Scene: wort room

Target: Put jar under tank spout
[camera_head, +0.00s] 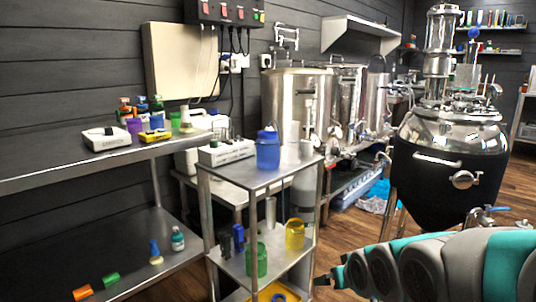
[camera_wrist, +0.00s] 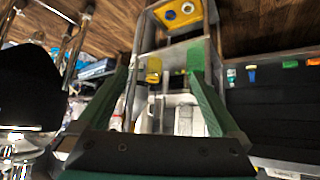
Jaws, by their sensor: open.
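A blue jar (camera_head: 268,152) stands upright on the top shelf of the steel cart. A green jar (camera_head: 256,262) and a yellow jar (camera_head: 294,235) stand on the cart's middle shelf. The steel tank with a dark lower cone (camera_head: 450,165) is at the right; a valve with a blue handle (camera_head: 484,215), seemingly its spout, sticks out low on it. My gripper (camera_wrist: 160,65) is open and empty in the wrist view, facing the cart, which appears upside down there. In the head view my arm comes in from the lower right, in front of the tank, apart from the jars.
A steel bench (camera_head: 100,165) at the left carries instruments and coloured containers. Steel kettles (camera_head: 290,95) stand behind the cart. Wooden floor is open between cart and tank, with a blue cloth (camera_head: 378,190) farther back.

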